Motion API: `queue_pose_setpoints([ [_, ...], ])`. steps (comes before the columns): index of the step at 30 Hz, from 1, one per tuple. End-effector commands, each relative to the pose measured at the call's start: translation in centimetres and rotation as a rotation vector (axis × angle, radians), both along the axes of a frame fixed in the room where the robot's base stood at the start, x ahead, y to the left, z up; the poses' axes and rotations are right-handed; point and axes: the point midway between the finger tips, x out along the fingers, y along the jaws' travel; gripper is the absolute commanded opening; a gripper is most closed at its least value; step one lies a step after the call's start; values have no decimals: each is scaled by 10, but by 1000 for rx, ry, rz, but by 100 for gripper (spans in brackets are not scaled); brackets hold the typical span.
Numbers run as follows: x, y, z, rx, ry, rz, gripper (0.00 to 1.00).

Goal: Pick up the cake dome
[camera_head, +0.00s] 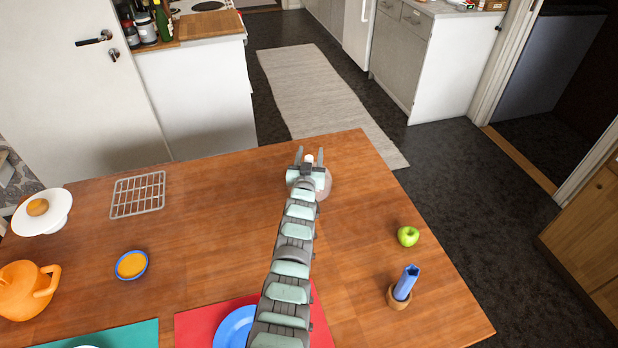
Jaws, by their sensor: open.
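The cake dome (326,183) looks clear and rounded, and it stands near the far edge of the wooden table. My gripper (309,155) is open at the dome, and its two fingers point away from me. A small white knob (309,158) shows between the fingers and appears to be the dome's top. I cannot tell whether the fingers touch it. My gripper and arm hide much of the dome's left and near side.
A white cake stand (57,222) holds a small brown cake (38,207) at left. A wire rack (138,194), blue-rimmed dish (131,265) and orange jug (24,290) are also left. A green apple (408,236) and wooden cup (398,298) stand right. The table (225,200) is clear left of the dome.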

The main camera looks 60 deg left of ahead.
Motion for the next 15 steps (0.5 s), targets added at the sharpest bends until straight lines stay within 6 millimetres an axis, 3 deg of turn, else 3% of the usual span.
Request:
queue_pose_setpoints([
  [5,0,0,0,0,0,0,46],
  [15,0,0,0,0,0,0,18],
])
